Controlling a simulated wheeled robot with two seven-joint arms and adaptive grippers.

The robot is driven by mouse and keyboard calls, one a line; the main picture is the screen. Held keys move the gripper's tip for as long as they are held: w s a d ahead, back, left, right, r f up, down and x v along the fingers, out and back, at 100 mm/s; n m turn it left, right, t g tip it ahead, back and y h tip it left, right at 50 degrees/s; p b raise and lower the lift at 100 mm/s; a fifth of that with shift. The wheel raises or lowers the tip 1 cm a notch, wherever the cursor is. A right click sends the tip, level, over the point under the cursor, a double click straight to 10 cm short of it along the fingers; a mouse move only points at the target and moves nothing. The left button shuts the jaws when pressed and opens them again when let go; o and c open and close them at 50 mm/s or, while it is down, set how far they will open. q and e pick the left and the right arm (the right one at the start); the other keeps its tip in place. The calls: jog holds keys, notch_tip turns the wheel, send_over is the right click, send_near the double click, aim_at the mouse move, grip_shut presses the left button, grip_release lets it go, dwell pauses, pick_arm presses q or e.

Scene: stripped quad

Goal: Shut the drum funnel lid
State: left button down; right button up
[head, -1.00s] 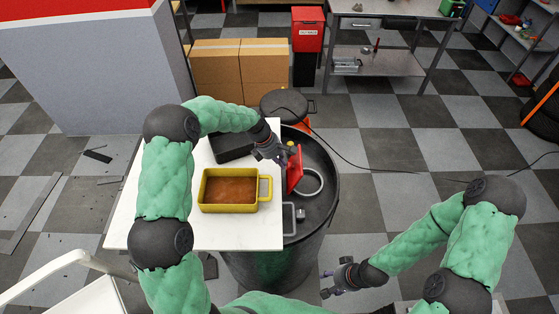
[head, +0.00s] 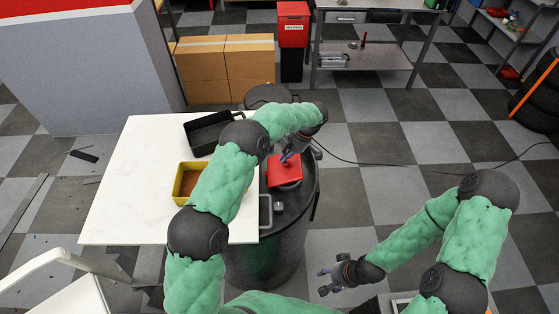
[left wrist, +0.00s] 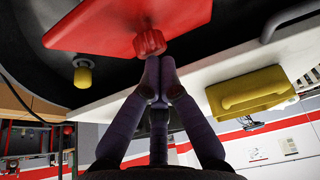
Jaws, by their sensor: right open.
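The black drum (head: 303,210) stands beside the white table. Its red funnel lid (head: 285,168) lies over the funnel ring, with a grey edge of the ring showing at its near side. I cannot tell whether it sits fully flat. In the left wrist view the lid (left wrist: 95,25) is a red plate with a round red knob (left wrist: 149,43). My left gripper (head: 287,156) is at the lid; its fingertips (left wrist: 158,62) are together beside the knob, with nothing visible between them. Whether they touch it is unclear. My right gripper (head: 324,281) is open and empty, low right of the drum.
The white table (head: 125,190) holds a yellow pan (head: 181,181), partly hidden by my left arm, and a black tray (head: 203,135). A yellow knob (left wrist: 83,76) is on the drum top. A dark cable crosses the floor to the right.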

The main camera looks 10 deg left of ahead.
aim_at(293, 165)
pick_arm(q)
jog(key=shift+w+d+f+b, duration=0.25)
jog(key=shift+d+f+b, duration=0.55)
jog(key=shift+f, duration=0.05)
jog(key=shift+w+d+f+b, duration=0.25)
jog(key=shift+d+f+b, duration=0.75)
jog(key=shift+b, duration=0.25)
pick_arm(e)
jog(key=shift+f, duration=2.5)
